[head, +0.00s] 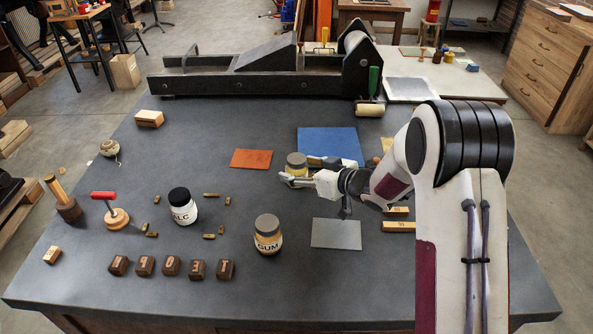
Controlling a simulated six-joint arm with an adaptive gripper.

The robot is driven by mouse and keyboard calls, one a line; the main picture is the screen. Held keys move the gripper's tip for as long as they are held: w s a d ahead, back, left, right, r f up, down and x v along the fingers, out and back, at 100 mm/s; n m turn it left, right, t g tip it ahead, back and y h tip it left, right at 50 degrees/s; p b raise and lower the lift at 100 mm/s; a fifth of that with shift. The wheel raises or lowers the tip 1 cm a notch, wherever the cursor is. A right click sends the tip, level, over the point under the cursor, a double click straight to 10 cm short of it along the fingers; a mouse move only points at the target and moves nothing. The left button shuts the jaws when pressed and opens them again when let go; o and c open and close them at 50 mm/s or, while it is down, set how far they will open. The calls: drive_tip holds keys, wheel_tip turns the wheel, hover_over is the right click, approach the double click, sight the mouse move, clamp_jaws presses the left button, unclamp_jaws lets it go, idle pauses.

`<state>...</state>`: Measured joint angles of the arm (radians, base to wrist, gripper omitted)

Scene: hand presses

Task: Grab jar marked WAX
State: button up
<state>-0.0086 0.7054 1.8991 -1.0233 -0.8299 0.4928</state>
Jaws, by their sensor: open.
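A small jar (296,159) with a grey lid and a yellowish body stands near the left edge of the blue sheet. Its label is hidden, so I cannot read whether it says WAX. My gripper (297,172) is open at this jar, its fingers pointing left. One finger passes in front of the jar's lower part; I cannot tell whether they touch. A jar with a black lid (181,206) has a label ending in LC. A grey-lidded jar (268,235) marked GUM stands nearer the front. No readable WAX label shows.
A blue sheet (330,142), an orange sheet (251,158) and a grey plate (336,234) lie around the gripper. Dark letter blocks (171,266) line the front. A red-handled stamp (117,212) stands left. A large press (265,78) fills the back.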

drive_tip(key=shift+x, duration=0.9)
drive_tip(key=shift+c, duration=0.4)
drive_tip(key=c, duration=1.3)
drive_tip(key=shift+r, duration=0.2)
drive_tip(key=shift+r, duration=4.9)
